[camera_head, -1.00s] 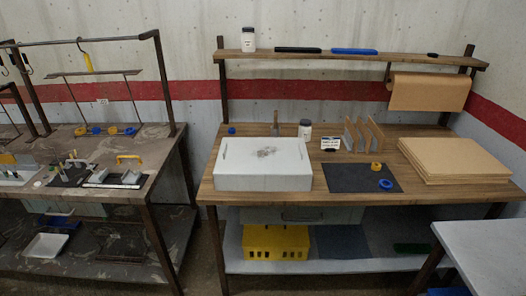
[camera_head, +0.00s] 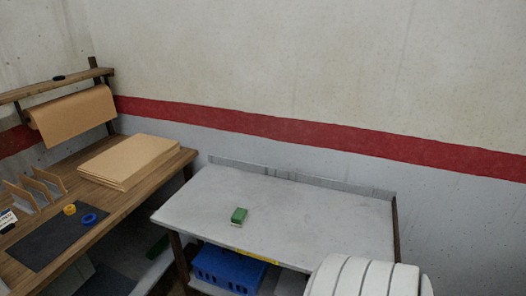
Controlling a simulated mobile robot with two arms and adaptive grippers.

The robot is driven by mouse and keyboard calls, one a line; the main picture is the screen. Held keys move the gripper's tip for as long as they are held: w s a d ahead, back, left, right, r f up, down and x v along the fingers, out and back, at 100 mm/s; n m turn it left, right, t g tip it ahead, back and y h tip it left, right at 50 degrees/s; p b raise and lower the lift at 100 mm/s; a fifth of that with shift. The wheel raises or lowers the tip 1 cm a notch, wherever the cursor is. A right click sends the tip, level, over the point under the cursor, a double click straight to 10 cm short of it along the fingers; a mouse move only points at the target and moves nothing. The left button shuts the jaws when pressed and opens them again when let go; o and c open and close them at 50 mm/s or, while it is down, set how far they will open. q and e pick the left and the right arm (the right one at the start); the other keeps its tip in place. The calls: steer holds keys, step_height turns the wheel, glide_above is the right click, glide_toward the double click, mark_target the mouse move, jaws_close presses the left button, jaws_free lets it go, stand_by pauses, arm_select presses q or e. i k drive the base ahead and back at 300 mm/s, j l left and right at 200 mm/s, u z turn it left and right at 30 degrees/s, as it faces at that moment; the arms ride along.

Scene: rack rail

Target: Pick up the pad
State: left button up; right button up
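A small green pad (camera_head: 239,215) with a paler lower edge lies on the grey table (camera_head: 310,222), left of the middle and near its front edge. Nothing touches it. Neither of my grippers shows in the head view. A white rounded ribbed part, likely my own arm, shows at the bottom right and covers part of the table's front.
A blue crate (camera_head: 222,268) stands under the grey table, and a yellow strip (camera_head: 257,257) is on the table's front edge. The wooden bench (camera_head: 125,204) at left holds a cardboard stack (camera_head: 130,160), a dark mat (camera_head: 45,240) and tape rolls. Most of the grey tabletop is clear.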

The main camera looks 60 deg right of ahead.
mark_target(238, 219)
steer(key=z, duration=1.7)
steer(key=i+j+z, duration=0.4)
steer(key=j, duration=0.2)
steer(key=i+j+z, duration=0.2)
steer(key=j, duration=0.2)
